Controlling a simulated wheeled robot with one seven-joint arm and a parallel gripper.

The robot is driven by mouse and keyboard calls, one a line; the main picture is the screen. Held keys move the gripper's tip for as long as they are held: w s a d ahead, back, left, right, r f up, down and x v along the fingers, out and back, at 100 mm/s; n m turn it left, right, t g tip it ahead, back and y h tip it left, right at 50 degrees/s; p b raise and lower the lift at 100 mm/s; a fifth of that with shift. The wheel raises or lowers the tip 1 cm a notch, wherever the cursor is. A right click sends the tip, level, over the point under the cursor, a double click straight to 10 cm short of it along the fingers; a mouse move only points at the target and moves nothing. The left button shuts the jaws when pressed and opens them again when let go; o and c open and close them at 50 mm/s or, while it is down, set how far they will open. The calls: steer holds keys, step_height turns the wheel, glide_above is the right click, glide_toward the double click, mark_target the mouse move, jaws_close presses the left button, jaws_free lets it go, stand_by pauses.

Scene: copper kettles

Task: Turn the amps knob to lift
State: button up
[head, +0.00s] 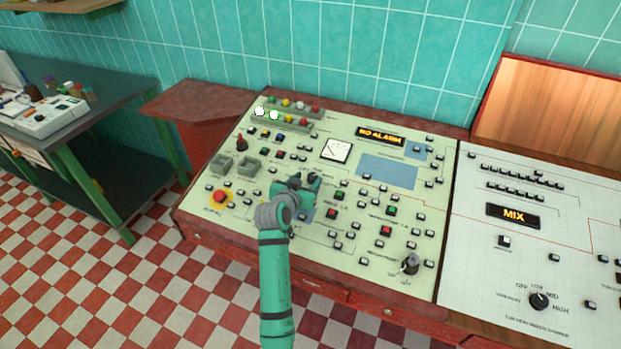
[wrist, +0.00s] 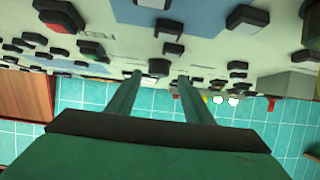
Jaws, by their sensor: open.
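A knob (head: 411,264) stands at the front right of the pale left console panel (head: 300,240); its lettering is too small to read fully. A black round knob (head: 540,299) on the right panel has OFF, LOW, MID and HIGH around it, with a white pointer mark. A small dark knob (head: 242,145) is at the panel's left. I cannot tell which is the amps knob. My gripper (head: 304,181) is over the middle of the left panel, apart from these knobs. In the wrist view its two fingers (wrist: 159,77) are apart with nothing between them.
Several buttons and an analog meter (head: 336,151) surround my gripper. A red emergency-style button (head: 219,196) is at the left. A tiled wall (head: 340,50) stands behind; a side table (head: 100,110) is at far left.

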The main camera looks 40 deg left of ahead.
mark_target(313, 178)
steer(key=shift+x, duration=1.4)
steer(key=shift+d, duration=0.15)
steer(key=shift+c, duration=0.6)
steer(key=c, duration=0.9)
